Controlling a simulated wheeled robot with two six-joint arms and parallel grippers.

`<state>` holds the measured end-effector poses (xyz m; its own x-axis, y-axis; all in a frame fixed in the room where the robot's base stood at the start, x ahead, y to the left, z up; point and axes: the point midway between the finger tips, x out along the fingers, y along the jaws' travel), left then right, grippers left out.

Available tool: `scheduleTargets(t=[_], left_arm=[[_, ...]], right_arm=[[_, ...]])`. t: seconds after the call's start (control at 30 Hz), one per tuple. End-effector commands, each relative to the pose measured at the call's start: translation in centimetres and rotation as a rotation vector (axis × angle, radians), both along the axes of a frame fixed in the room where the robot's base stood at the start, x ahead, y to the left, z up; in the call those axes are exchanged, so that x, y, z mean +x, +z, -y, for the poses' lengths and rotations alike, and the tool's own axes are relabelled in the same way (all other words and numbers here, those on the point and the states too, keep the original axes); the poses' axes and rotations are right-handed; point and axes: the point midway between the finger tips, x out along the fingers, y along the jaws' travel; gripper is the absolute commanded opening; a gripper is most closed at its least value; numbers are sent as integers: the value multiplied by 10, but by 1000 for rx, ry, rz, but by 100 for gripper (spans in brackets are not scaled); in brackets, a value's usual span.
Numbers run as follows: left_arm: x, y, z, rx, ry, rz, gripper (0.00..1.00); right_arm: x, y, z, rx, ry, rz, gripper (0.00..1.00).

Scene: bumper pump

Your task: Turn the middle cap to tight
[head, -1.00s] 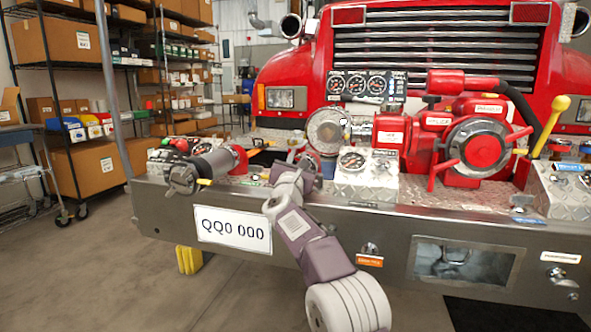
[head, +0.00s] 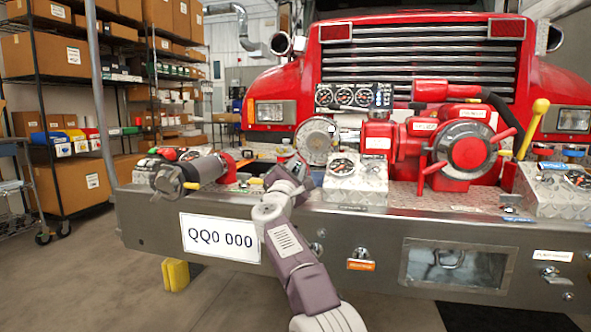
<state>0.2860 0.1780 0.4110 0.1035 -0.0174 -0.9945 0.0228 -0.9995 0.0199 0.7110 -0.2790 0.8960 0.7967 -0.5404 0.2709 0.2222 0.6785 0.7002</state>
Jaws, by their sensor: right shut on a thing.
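My right gripper (head: 287,172) reaches in from the bottom middle over the bumper deck and is shut on a small upright silver fitting with a red top, which I take for the middle cap (head: 286,151). The fingers and wrist hide most of it, so its turn angle cannot be read. To the left a grey cylinder ends in a lugged cap (head: 170,181). To the right a large round grey cap (head: 470,147) with red handles sits on the red pump. My left gripper is not in view.
A gauge box (head: 355,180) stands just right of the gripper, and a round silver disc (head: 316,141) behind it. The steel bumper (head: 330,235) with a white plate (head: 220,237) runs below. A yellow-knobbed lever (head: 532,128) rises at right.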

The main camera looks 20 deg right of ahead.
Motion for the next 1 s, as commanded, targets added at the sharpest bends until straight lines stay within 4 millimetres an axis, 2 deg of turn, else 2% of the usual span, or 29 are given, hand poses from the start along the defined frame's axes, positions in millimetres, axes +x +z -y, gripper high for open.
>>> scheduleTargets(t=[0.37, 0.4, 0.73, 0.87, 1.0], left_arm=[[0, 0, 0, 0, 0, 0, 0], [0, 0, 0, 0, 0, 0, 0], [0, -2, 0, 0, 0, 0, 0], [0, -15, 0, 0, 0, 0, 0], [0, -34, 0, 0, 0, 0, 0]], right_arm=[[0, -2, 1, 8, 0, 1, 0], [0, -2, 1, 8, -1, 2, 28], [-1, -2, 0, 6, 0, 2, 29], [-9, -8, -6, 6, 2, 3, 29], [-26, -15, -19, 6, 2, 1, 29]])
